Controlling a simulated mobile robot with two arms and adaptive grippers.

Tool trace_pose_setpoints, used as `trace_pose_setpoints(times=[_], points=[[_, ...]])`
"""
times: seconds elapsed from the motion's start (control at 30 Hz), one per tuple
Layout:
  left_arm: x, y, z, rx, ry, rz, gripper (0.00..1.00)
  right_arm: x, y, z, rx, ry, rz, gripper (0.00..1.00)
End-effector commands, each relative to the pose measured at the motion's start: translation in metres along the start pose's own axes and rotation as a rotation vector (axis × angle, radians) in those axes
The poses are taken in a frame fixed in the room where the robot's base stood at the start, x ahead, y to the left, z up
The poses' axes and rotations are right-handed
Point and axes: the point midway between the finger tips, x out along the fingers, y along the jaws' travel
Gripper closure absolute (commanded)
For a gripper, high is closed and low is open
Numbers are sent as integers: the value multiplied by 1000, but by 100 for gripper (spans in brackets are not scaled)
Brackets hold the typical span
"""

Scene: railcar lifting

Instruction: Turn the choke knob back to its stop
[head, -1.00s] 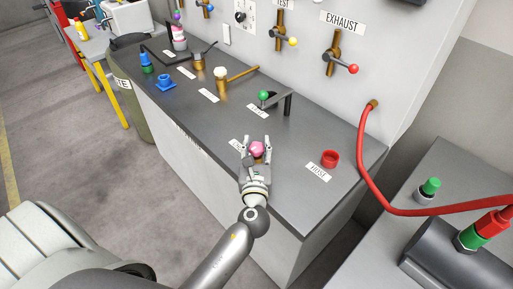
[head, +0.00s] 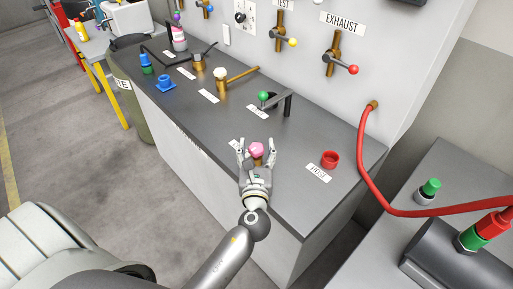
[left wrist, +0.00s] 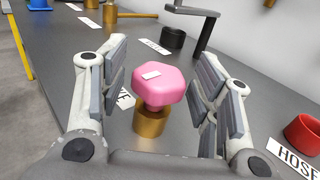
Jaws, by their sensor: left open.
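A pink faceted knob (head: 257,149) stands on a short brass stem on the grey console top; I take it for the choke knob, though its label is mostly hidden. In the left wrist view the pink knob (left wrist: 160,86) has a small white mark on its top. My left gripper (head: 257,150) is open, with its fingers on either side of the knob. In the left wrist view the left gripper's pads (left wrist: 160,88) stand apart from the knob, with gaps on both sides. My right gripper is not in view.
A black lever with a green ball (head: 264,96) stands behind the knob. A red ring (head: 330,159) with a HOSE label is to the right. A brass handle (head: 235,77) stands farther back. A red hose (head: 368,165) hangs past the console's right end.

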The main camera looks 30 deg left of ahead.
Motion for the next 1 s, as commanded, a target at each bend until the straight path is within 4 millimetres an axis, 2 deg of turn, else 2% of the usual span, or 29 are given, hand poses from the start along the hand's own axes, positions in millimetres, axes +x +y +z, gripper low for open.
trace_pose_setpoints(times=[0.3, 0.5, 0.7, 1.0], points=[[-64, 0, -2, 1, 5, 0, 42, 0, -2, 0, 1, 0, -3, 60], [-98, 0, -1, 0, 3, -1, 42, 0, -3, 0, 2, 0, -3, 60], [-113, 0, 0, -1, 1, 0, 42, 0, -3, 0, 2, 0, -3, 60], [-114, 0, 0, -1, 0, 1, 42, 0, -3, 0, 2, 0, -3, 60]])
